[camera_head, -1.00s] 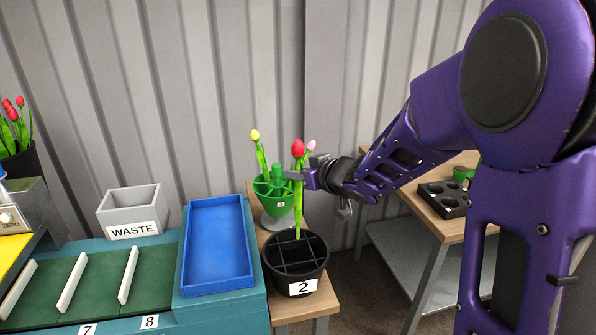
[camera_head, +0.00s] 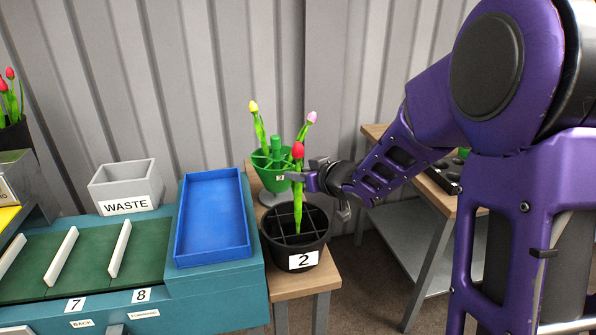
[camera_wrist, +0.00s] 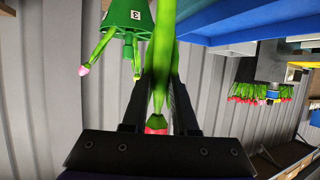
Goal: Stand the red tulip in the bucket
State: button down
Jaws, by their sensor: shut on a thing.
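A red tulip (camera_head: 298,151) with a green stem stands upright in the head view, its lower stem inside the black bucket (camera_head: 268,250) labelled 2. The bucket has dividers that split it into compartments; I cannot tell exactly which compartment the stem is in, or whether it touches the bottom. My gripper (camera_head: 309,181) is shut on the tulip's stem just below the bloom, reaching in from the right. In the wrist view the stem (camera_wrist: 161,60) runs between the two dark fingers (camera_wrist: 158,105), and the red bloom (camera_wrist: 156,124) shows near the palm.
Close behind the bucket is a green holder (camera_head: 268,182) labelled 3 with a yellow and a pink tulip. A blue tray (camera_head: 212,255) and a grey WASTE bin (camera_head: 126,188) are to the left. A wooden table (camera_head: 440,199) stands at right.

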jog(key=shift+f+b, duration=1.2)
jog(key=shift+f, duration=1.4)
jog(key=c, duration=0.6)
grip_release()
jog(key=p, duration=0.6)
send_near(301, 192)
jog(key=shift+w+a+r, duration=0.45)
jog(key=shift+w+a, duration=0.15)
jog(key=shift+w, duration=0.2)
